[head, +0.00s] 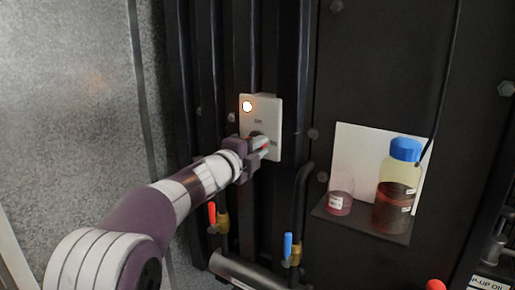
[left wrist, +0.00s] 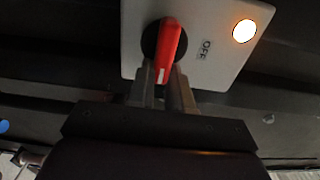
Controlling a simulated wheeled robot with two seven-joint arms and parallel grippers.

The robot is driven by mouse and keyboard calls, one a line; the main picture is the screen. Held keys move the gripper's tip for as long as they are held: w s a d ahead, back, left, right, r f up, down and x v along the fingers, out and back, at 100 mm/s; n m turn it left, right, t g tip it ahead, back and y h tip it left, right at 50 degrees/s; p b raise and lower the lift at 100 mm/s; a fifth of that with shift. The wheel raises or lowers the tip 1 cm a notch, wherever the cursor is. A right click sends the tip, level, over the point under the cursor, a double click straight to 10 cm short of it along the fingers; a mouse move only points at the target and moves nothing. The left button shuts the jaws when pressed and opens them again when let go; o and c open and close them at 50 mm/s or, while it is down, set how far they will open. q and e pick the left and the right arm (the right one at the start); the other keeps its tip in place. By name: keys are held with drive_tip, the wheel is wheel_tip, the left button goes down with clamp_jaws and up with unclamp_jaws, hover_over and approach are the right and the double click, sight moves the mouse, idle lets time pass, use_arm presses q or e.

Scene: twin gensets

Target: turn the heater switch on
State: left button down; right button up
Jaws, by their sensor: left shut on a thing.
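The heater switch is a red handle (left wrist: 170,45) on a black round base, on a light plate (head: 262,108) fixed to the dark ribbed panel. A lamp (head: 247,106) at the plate's top is lit, and it also glows in the left wrist view (left wrist: 243,31). An OFF label (left wrist: 205,49) is between lamp and handle. The handle's white-marked end points right in the head view, away from OFF. My left gripper (head: 257,145) is shut on the handle, its fingers (left wrist: 167,88) at the marked end and partly hiding it. My right gripper is not in view.
A small shelf (head: 330,214) to the right holds a blue-capped bottle (head: 397,185) and a beaker (head: 340,193) before a white card. Red (head: 211,213) and blue (head: 288,246) valve handles are below the switch plate. Dark vertical ribs flank the plate.

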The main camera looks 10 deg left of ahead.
use_arm(q)
drive_tip(key=c, duration=1)
unclamp_jaws()
drive_tip(key=shift+d, duration=0.1)
drive_tip(key=shift+c, duration=0.2)
drive_tip(key=b+v, duration=0.1)
drive_tip(key=v, duration=1.1)
drive_tip(key=shift+s, duration=0.25)
